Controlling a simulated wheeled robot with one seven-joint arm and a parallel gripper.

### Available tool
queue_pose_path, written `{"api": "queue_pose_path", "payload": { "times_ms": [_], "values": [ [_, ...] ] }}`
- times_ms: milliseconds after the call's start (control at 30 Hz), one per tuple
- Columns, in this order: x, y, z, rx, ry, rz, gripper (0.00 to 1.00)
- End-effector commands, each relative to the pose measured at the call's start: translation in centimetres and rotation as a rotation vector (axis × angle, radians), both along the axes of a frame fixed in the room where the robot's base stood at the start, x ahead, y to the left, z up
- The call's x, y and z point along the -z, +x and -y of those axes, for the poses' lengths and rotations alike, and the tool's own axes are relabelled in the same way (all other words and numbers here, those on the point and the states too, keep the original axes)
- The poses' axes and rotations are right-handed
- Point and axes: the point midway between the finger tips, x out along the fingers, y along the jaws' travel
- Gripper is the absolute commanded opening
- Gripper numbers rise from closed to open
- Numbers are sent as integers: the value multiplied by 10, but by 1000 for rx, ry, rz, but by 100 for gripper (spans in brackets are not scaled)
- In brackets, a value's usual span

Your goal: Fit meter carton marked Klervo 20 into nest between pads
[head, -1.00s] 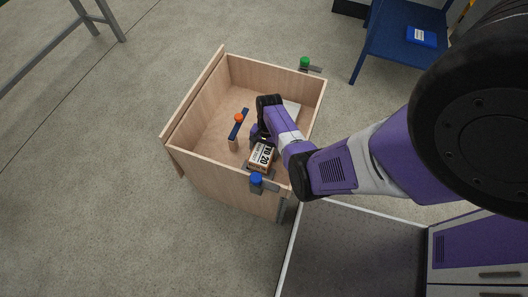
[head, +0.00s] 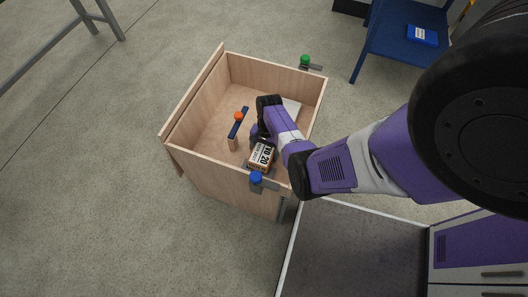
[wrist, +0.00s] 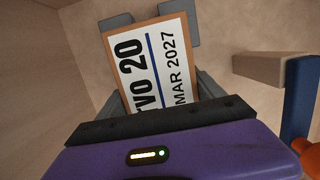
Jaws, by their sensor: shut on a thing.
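The meter carton (head: 261,155) is a brown box with a white label; "VO 20" and "MAR 2027" read on it in the wrist view (wrist: 155,65). My gripper (head: 257,136) is shut on the carton inside the wooden crate. In the wrist view, two grey pads, one at the upper left (wrist: 115,22) and one at the upper right (wrist: 180,28), stand by the carton's far end.
The wooden crate (head: 196,112) has walls all round. A blue bar with an orange knob (head: 238,118) stands left of the carton. A blue-topped clamp (head: 256,179) sits on the near wall, a green-topped one (head: 305,61) at the far corner. A blue table (head: 395,42) stands behind.

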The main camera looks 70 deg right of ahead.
Motion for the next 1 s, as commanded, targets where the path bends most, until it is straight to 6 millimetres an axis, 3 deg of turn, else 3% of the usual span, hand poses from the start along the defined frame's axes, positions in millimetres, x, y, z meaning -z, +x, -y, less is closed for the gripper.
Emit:
{"api": "queue_pose_path", "payload": {
  "times_ms": [600,633,733,1000],
  "values": [
    [14,0,0,0,0,1,8],
    [13,0,0,0,0,1,81],
    [13,0,0,0,0,1,100],
    [11,0,0,0,0,0,100]
  ]
}}
